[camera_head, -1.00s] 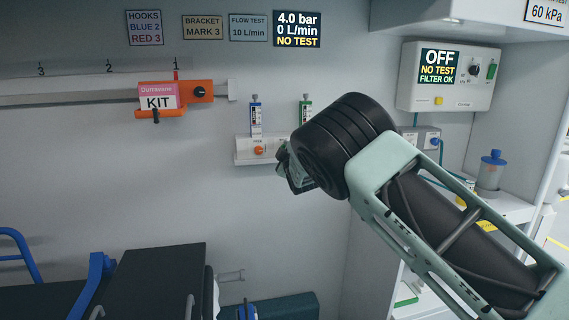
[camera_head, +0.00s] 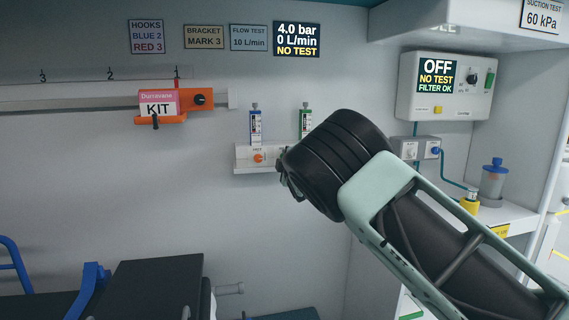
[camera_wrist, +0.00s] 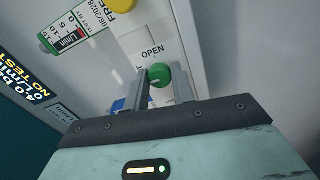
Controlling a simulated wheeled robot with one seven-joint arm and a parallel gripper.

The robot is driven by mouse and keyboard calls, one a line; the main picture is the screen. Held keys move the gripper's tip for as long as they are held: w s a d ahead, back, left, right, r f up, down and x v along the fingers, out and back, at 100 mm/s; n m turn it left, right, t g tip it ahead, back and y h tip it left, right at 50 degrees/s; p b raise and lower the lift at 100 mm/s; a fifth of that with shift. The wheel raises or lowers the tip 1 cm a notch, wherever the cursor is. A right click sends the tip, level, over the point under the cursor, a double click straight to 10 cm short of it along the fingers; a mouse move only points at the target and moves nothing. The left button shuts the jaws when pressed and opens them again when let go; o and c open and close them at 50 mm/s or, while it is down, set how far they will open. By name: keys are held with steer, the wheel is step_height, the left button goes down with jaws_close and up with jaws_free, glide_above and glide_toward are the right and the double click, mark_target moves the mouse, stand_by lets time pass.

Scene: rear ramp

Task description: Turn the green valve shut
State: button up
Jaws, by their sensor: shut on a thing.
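The green valve (camera_wrist: 159,74) is a round knob on a white wall panel in the wrist view, with the word OPEN printed above it. My gripper (camera_wrist: 161,82) has its two fingers on either side of the knob and is shut on it. In the head view my wrist (camera_head: 325,165) covers the right part of the valve panel (camera_head: 243,158), so the green knob is hidden there. A green-labelled flow meter (camera_head: 305,121) stands above the hidden knob.
The display (camera_head: 297,39) reads 4.0 bar, 0 L/min, NO TEST. A suction unit (camera_head: 446,85) hangs at right.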

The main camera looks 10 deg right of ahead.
steer(key=shift+d, duration=0.1)
steer(key=o, duration=1)
steer(key=s, duration=0.5)
steer(key=s+b, duration=0.1)
steer(key=s, duration=0.5)
steer(key=s+b, duration=0.1)
steer(key=s, duration=0.5)
steer(key=shift+f, duration=0.35)
